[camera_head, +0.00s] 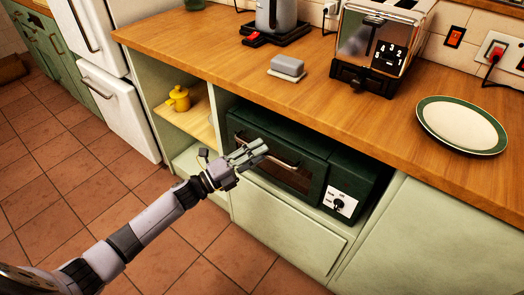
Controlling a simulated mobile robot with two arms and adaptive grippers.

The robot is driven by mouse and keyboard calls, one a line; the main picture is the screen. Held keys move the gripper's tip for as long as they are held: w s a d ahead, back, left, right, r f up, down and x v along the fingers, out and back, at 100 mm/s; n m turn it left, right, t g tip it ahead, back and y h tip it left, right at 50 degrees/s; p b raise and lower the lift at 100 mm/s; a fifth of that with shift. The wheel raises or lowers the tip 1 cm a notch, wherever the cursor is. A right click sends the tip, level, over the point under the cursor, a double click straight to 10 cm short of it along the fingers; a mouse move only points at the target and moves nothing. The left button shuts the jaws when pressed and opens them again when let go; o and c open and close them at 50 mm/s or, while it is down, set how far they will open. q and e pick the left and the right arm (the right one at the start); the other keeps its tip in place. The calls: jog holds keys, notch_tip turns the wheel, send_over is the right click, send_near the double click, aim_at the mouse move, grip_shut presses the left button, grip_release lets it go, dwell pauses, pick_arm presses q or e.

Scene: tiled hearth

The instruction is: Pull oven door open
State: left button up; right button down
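The dark green oven (345,175) sits in a recess under the wooden worktop. Its door (310,150) looks closed, with a dark window and a metal bar handle (285,161) across its upper part. A white control panel with a black knob (340,204) is at its right. My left gripper (262,149) is in front of the door's upper left part, its fingers over the handle and hiding some of it. I cannot tell whether the fingers touch or enclose the handle, or how far apart they are. My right gripper is out of view.
The worktop (220,40) overhangs the oven and carries a toaster (380,45), a kettle (278,14), a butter dish (288,66) and a plate (461,125). A yellow pot (179,99) stands on the open shelf left of the oven. Tiled floor (60,190) is clear in front.

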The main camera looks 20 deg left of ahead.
pick_arm(q)
jog(key=shift+x, duration=0.8)
jog(key=shift+s, duration=0.1)
jog(key=shift+c, duration=0.4)
grip_shut()
